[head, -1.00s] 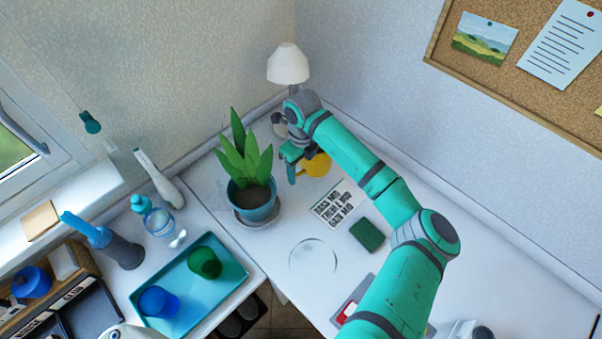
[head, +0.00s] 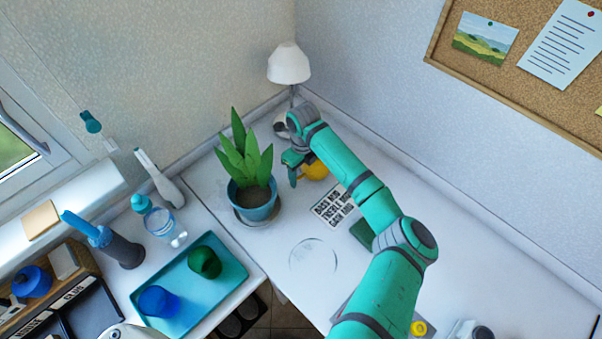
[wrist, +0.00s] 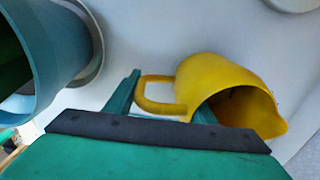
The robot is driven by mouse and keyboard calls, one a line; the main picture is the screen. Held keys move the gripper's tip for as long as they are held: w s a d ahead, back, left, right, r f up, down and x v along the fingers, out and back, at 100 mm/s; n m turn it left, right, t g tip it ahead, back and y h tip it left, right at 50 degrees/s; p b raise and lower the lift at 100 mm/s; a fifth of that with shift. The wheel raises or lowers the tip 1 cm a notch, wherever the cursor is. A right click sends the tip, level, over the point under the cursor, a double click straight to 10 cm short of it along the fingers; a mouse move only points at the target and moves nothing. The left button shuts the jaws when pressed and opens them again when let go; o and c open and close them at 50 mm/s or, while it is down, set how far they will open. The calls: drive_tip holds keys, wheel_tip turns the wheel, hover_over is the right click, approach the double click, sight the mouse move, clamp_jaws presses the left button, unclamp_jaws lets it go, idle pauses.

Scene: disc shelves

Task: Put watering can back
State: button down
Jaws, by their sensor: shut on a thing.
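The yellow watering can (wrist: 222,88) lies tilted in the wrist view, its open mouth facing lower right and its handle (wrist: 153,92) on the left. My gripper (wrist: 165,106) is shut on the can, with the handle between its fingers. In the head view the can (head: 316,171) is mostly hidden behind my gripper (head: 297,172). I cannot tell whether the can touches the desk.
A potted plant (head: 256,205) stands just left of my gripper. A white lamp (head: 288,65) is behind it in the corner. A printed card (head: 334,207), a green block (head: 362,233) and a clear round dish (head: 313,257) lie in front.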

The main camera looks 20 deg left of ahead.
drive_tip(key=c, duration=0.8)
unclamp_jaws()
wheel_tip(320, 180, up, 12)
drive_tip(key=shift+w+d+r, duration=0.1)
drive_tip(key=shift+w, duration=0.05)
drive_tip(key=shift+w, duration=0.1)
drive_tip(key=shift+s, duration=0.2)
